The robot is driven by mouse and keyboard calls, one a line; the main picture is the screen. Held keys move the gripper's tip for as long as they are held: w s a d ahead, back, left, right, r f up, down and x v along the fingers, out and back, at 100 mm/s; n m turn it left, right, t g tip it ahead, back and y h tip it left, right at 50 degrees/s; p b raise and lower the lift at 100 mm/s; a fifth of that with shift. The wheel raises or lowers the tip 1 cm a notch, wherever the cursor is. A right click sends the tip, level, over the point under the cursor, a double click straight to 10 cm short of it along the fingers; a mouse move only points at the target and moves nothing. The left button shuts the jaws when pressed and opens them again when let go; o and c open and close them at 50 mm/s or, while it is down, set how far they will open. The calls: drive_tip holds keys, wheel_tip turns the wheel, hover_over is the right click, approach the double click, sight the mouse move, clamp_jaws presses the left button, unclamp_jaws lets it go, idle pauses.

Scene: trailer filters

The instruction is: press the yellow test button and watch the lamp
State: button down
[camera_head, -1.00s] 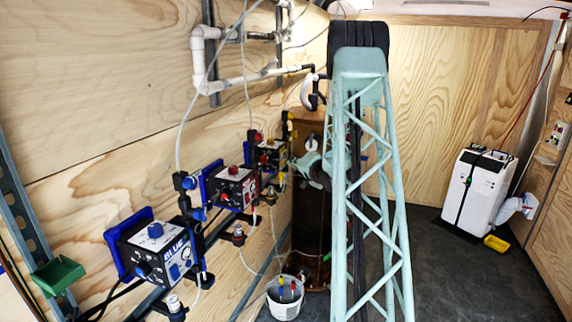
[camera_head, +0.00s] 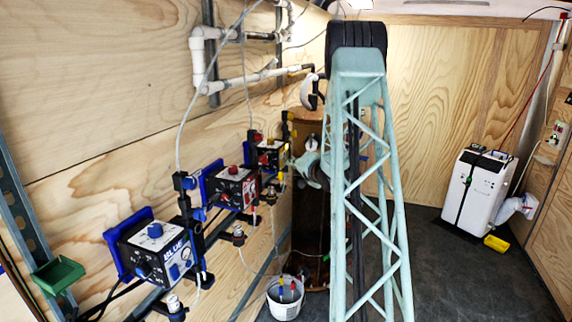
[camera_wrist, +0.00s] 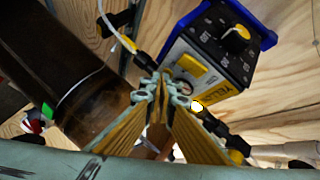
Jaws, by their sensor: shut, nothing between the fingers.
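The yellow-marked control box (camera_wrist: 215,55) shows tilted in the wrist view, with "YELLOW" lettering partly covered by my fingers. I cannot tell for certain which part is the test button. A bright white-yellow spot (camera_wrist: 197,105) shows by the box's lower edge; I cannot tell if it is the lamp. My gripper (camera_wrist: 165,86) is shut and empty, its tips near the box's lower left; contact cannot be told. In the head view the box (camera_head: 270,155) stands left of my wrist.
A red-marked box (camera_head: 235,187) and a blue-marked box (camera_head: 158,250) line the wooden wall, with tubes around them. A brown column (camera_head: 308,225) stands behind my arm. A white bucket (camera_head: 285,300) is on the floor. The floor right of my arm is clear up to a white machine (camera_head: 478,190).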

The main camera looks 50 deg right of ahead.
drive_tip(key=shift+s, duration=0.15)
drive_tip(key=shift+s+d, duration=0.25)
drive_tip(key=shift+s, duration=0.35)
drive_tip(key=shift+s, duration=0.15)
idle(0.3)
drive_tip(key=shift+s+d+p, duration=0.1)
drive_tip(key=shift+s+d, duration=0.15)
drive_tip(key=shift+s, duration=0.5)
drive_tip(key=shift+s+d+p, duration=0.15)
drive_tip(key=shift+s+d, duration=0.1)
drive_tip(key=shift+s, duration=0.5)
drive_tip(key=shift+s+d+p, duration=0.1)
drive_tip(key=shift+s+d, duration=0.15)
drive_tip(key=shift+s, duration=0.5)
drive_tip(key=shift+r, duration=0.1)
